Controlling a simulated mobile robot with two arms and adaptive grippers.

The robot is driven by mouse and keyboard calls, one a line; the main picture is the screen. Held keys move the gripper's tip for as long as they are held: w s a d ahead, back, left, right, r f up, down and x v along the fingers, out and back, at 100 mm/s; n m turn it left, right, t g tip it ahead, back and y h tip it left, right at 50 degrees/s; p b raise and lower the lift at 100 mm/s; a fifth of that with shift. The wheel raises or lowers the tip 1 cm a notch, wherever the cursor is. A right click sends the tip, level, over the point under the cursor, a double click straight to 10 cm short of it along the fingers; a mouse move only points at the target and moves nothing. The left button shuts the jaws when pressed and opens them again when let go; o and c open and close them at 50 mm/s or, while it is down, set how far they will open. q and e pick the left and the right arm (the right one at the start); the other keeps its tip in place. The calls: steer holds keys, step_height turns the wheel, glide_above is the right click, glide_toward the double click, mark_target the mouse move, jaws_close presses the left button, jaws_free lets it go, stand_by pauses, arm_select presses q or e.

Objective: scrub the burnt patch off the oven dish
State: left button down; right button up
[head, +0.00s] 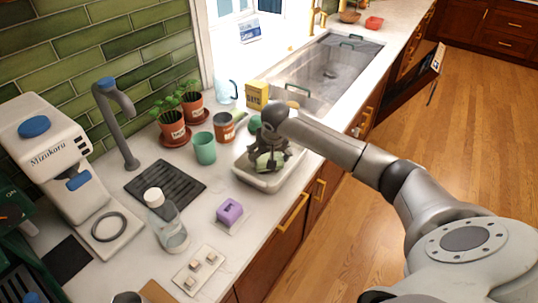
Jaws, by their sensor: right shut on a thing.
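The oven dish (254,182) is a pale, shallow, rounded rectangular dish on the white counter near its front edge. My right gripper (268,163) reaches down into the dish from the right. It is shut on a green pad (264,165) low inside the dish; the fingers cover much of it. I cannot tell whether the pad touches the dish floor. The burnt patch cannot be made out; the gripper hides much of the dish's inside. My left gripper is not in view.
A teal cup (204,148), a brown can (224,127) and a yellow box (257,95) stand close behind the dish. A purple block (230,212) and a clear bottle (169,228) are nearer. The sink (325,70) lies beyond.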

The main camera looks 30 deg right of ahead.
steer(key=shift+f+b, duration=0.75)
steer(key=shift+f, duration=0.15)
steer(key=shift+d, duration=0.1)
steer(key=shift+w+d+b, duration=0.3)
steer(key=shift+d+b, duration=0.1)
steer(key=shift+d, duration=0.25)
steer(key=shift+w+d+b, duration=0.25)
steer(key=shift+d+b, duration=0.15)
steer(key=shift+d, duration=0.2)
steer(key=shift+w+d+b, duration=0.3)
steer(key=shift+d+b, duration=0.1)
steer(key=shift+d, duration=0.25)
steer(key=shift+s+a+f, duration=0.1)
steer(key=shift+s+a, duration=0.3)
steer(key=shift+a, duration=0.45)
steer(key=shift+s+a, duration=0.4)
steer(key=shift+a, duration=0.4)
steer(key=shift+s+a+f, duration=0.2)
steer(key=shift+s+a, duration=0.05)
steer(key=shift+a, duration=0.2)
steer(key=shift+w+d+r+p, duration=0.1)
steer(key=shift+r+p, duration=0.75)
steer(key=shift+r, duration=0.75)
steer(key=shift+w+r+p, duration=0.1)
steer(key=shift+r+p, duration=0.7)
steer(key=shift+r, duration=0.75)
